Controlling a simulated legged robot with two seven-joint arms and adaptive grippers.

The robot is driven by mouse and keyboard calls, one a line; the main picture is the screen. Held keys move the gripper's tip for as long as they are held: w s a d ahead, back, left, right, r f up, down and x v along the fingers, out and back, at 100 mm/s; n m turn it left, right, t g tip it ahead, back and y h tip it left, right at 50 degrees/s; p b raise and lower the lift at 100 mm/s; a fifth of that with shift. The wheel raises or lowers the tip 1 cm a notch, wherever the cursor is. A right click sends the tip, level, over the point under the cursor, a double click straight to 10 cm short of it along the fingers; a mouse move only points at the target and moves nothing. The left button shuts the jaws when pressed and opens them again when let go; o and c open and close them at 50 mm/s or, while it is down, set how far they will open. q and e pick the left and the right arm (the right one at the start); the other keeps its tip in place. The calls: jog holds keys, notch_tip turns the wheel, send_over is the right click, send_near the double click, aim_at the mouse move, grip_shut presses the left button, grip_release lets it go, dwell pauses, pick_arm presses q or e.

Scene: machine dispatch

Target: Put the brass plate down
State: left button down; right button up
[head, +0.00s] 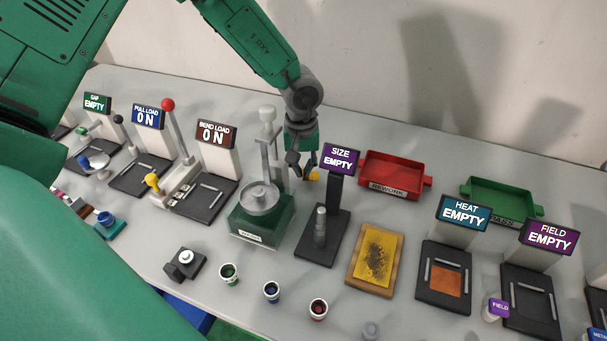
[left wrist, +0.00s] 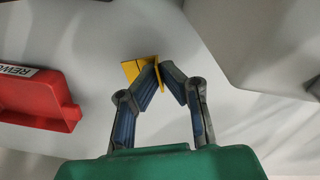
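The brass plate shows as a small yellow piece (head: 313,176) at the tips of my left gripper (head: 303,172), behind the SIZE stand. In the left wrist view the yellow plate (left wrist: 134,69) has one face to the left of the fingertips and a narrow part between them. My left gripper (left wrist: 161,68) is closed on that narrow part. The fingers hide some of the plate. In the head view it appears just above or at the grey table; I cannot tell whether it touches. My right gripper is not in view.
A red REWORK tray (head: 425,181) is right of the gripper, with a green tray (head: 475,187) beyond. The SIZE stand (head: 335,195) and a green-based press (head: 262,226) are close by. A speckled yellow pad (head: 376,258) lies in front. HEAT (head: 427,290) and FIELD (head: 515,314) stations stand right.

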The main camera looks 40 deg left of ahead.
pick_arm(q)
notch_tip(320, 180, down, 2)
jog(key=shift+w+f, duration=0.1)
jog(key=shift+f, duration=0.1)
jog(key=c, duration=1.7)
grip_release()
jog(key=shift+r, duration=0.1)
